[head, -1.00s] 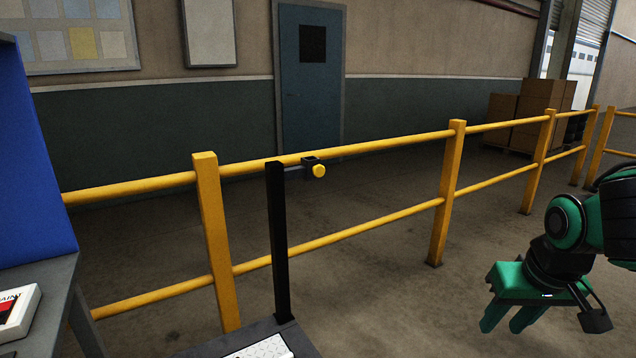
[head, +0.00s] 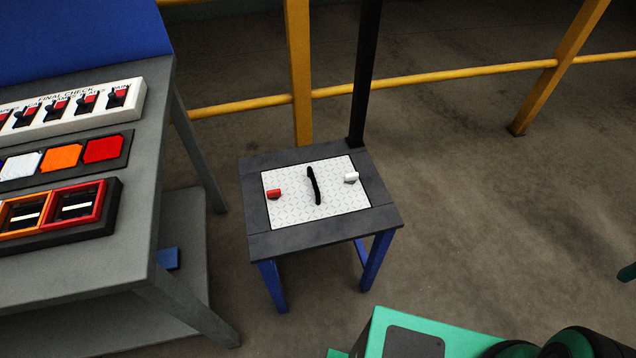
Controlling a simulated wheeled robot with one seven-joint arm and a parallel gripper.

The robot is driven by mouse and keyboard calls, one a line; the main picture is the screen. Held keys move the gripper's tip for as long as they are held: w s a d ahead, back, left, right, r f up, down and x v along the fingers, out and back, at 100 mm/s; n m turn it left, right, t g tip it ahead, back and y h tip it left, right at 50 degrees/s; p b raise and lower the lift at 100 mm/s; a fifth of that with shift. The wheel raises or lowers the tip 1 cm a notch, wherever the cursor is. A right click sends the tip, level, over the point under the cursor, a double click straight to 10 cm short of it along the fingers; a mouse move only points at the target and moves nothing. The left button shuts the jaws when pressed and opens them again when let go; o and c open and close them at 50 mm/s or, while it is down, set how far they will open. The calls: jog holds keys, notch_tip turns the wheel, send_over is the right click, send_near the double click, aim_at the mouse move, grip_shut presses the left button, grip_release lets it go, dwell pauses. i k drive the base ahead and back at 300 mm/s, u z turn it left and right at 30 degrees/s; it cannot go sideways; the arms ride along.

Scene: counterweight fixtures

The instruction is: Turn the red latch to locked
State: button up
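The red latch (head: 273,194) is a small red knob near the left edge of a white diamond-patterned plate (head: 338,213). The plate lies on a small dark-topped table with blue legs (head: 270,241). A black curved handle (head: 313,186) stands at the plate's middle, and a white latch (head: 351,178) sits near its right edge. Only a small green tip, seemingly of my gripper (head: 628,272), shows at the right edge of the head view, well away from the red latch. Its fingers cannot be made out.
A grey workbench (head: 163,120) with a switch panel (head: 70,113), coloured pads and red and orange bins stands at left. A black post (head: 366,70) rises behind the small table. A yellow railing (head: 430,80) runs behind. The floor to the right is clear.

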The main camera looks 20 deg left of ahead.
aim_at(274, 193)
jog(key=u, duration=1.4)
jog(key=k, duration=1.25)
jog(key=u, duration=0.35)
jog(key=i, duration=1.9)
jog(key=z, duration=0.7)
